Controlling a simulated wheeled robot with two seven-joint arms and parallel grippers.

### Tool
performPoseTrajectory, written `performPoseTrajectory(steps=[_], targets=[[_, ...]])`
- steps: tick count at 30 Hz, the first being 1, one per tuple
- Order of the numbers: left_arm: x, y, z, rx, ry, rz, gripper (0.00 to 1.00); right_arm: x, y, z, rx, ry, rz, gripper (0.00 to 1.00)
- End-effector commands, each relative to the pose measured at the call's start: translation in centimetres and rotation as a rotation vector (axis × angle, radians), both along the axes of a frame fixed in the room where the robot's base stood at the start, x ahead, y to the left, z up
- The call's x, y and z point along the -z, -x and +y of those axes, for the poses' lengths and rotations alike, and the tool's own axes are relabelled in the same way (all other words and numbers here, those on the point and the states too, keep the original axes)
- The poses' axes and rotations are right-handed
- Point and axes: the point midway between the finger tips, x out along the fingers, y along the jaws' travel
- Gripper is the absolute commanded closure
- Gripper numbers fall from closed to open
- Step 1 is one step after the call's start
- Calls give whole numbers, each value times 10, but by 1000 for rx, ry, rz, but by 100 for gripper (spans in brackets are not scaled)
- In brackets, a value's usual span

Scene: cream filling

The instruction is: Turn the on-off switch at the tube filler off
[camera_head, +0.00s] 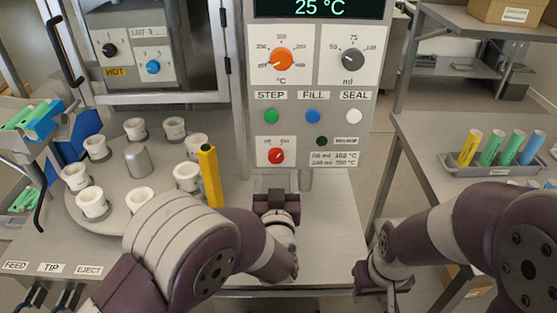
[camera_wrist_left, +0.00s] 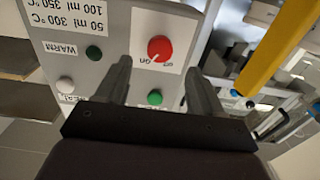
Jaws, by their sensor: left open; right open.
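The on-off switch (camera_head: 275,156) is a red knob on a white plate low on the tube filler's panel (camera_head: 306,186). It also shows in the left wrist view (camera_wrist_left: 160,49), where its white mark seems to point to the "On" label. My left gripper (camera_head: 277,195) is below the switch in the head view. In the left wrist view its two fingers (camera_wrist_left: 161,75) are apart and empty, with the switch between and beyond their tips, seemingly not touched. My right gripper (camera_head: 382,282) is open at lower right, apart from the panel; its fingertips are hard to make out.
Green (camera_head: 271,116), blue (camera_head: 313,116) and white (camera_head: 354,116) buttons sit above the switch. A yellow post (camera_head: 210,176) stands close left of my left gripper, beside a round turntable (camera_head: 130,170) with several white cups. A tube rack (camera_head: 490,165) stands on the right table.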

Motion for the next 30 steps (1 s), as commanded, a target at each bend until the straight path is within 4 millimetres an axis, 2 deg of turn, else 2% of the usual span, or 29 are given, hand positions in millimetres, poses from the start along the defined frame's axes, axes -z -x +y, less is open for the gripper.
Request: performPoseTrajectory(steps=[3, 9, 20, 25, 30], targets=[[-1, -30, 0, -1, -1, 0, 33, -5, 0, 0, 0, 0, 0, 57], [-1, -60, 0, 0, 0, 0, 33, -7, 0, 0, 0, 0, 0, 57], [0, -67, 0, 2, 0, 2, 33, -7, 0, 0, 0, 0, 0, 57], [0, -67, 0, 2, 0, 2, 88, -8, 0, 0, 0, 0, 0, 57], [1, -67, 0, 2, 2, 2, 89, -7, 0, 0, 0, 0, 0, 57]])
